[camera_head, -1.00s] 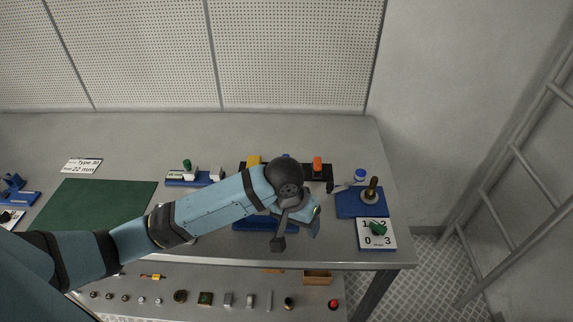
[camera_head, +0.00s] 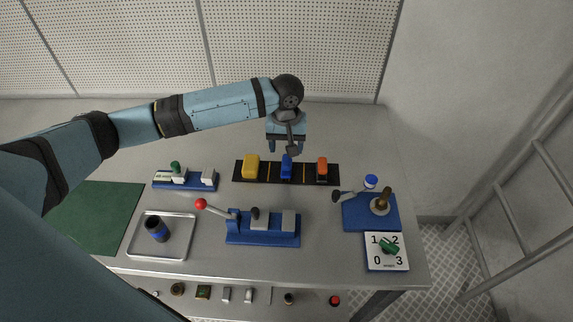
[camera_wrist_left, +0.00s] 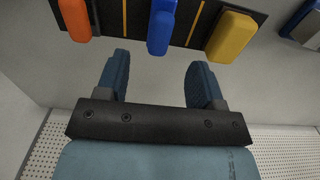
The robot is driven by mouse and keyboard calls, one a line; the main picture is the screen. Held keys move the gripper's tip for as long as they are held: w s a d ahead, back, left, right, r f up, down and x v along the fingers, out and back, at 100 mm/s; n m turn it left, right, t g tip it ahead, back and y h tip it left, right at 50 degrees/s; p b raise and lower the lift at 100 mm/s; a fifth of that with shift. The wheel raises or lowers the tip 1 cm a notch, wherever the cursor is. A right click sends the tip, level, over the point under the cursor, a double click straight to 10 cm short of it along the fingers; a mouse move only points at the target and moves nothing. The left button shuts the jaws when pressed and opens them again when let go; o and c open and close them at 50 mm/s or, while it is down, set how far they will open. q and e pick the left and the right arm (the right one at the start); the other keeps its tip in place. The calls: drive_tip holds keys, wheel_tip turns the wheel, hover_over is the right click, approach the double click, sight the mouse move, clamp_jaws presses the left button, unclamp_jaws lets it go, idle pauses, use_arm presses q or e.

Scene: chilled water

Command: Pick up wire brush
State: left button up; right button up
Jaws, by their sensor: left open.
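No thing is clearly recognisable as a wire brush. A yellow block-like piece (camera_head: 251,166), a blue one (camera_head: 286,167) and an orange one (camera_head: 321,169) lie in a row on a black strip (camera_head: 236,171); they could be tool handles, but I cannot tell. My left gripper (camera_head: 287,148) is open and empty, just behind the blue piece. In the left wrist view, the open fingers (camera_wrist_left: 157,62) point toward the blue piece (camera_wrist_left: 161,27), with the orange (camera_wrist_left: 73,18) and yellow (camera_wrist_left: 231,36) pieces on either side. My right gripper is not in view.
A blue fixture with a red-knobbed lever (camera_head: 262,239) stands in front of the strip. A metal tray (camera_head: 136,246) holds a dark cylinder. A blue pad (camera_head: 355,213) with a brass-coloured upright piece and a numbered card (camera_head: 374,264) are at right. The bench behind the strip is clear.

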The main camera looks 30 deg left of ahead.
sight(286, 160)
use_arm(q)
wheel_tip(286, 160, down, 8)
drive_tip(key=shift+s+d, duration=0.1)
drive_tip(key=c, duration=1)
